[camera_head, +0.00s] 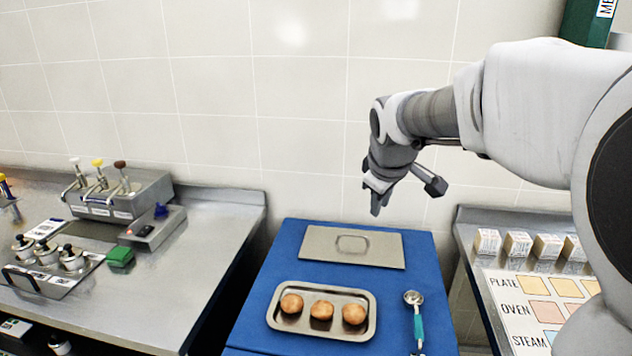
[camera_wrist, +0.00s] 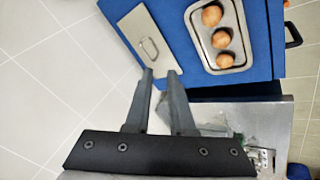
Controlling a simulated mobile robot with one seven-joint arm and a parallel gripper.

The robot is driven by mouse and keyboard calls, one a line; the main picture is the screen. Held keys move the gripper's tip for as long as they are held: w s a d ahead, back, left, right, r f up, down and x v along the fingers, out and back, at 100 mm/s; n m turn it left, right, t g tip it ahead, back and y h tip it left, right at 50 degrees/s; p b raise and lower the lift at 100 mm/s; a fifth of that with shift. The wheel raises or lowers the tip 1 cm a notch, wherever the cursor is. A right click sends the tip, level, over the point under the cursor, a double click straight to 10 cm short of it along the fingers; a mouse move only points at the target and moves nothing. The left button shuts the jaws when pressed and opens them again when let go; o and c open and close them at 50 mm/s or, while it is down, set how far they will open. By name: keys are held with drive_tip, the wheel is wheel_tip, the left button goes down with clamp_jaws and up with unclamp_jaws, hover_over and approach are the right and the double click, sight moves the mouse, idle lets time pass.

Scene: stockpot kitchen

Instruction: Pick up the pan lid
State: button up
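The pan lid (camera_head: 318,246) is a flat, rectangular grey metal plate with a low handle (camera_head: 352,243) in its middle. It lies on the far part of the blue tabletop (camera_head: 262,300). The lid also shows in the wrist view (camera_wrist: 130,25), beyond my fingertips. My gripper (camera_head: 376,207) hangs above the lid, near its far right side, apart from it. In the wrist view my gripper (camera_wrist: 160,74) has its two fingers apart with nothing held between them.
A metal tray (camera_head: 285,328) with three round buns (camera_head: 322,310) sits nearer on the blue top. A teal-handled scoop (camera_head: 417,325) lies right of it. Steel counters stand left (camera_head: 200,235) and right, and a tiled wall rises behind.

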drive_tip(key=w+f+n+b, duration=0.1)
drive_tip(key=w+f+n, duration=0.1)
drive_tip(key=w+f, duration=0.3)
drive_tip(key=w+f+n, duration=0.2)
drive_tip(key=w, duration=0.5)
drive_tip(key=n+b, duration=0.1)
drive_tip(key=n, duration=0.1)
approach(353, 234)
drive_tip(key=shift+n, duration=0.6)
drive_tip(key=x, duration=0.4)
drive_tip(key=shift+a+f, duration=0.25)
drive_tip(key=shift+f, duration=0.1)
drive_tip(key=shift+d+b+x, duration=0.1)
drive_tip(key=shift+b+x, duration=0.05)
drive_tip(key=shift+x, duration=1.4)
drive_tip(key=shift+d+b+x, duration=0.15)
drive_tip(key=shift+x, duration=1.35)
drive_tip(key=shift+w+r, duration=0.1)
clamp_jaws()
drive_tip(key=shift+r, duration=0.1)
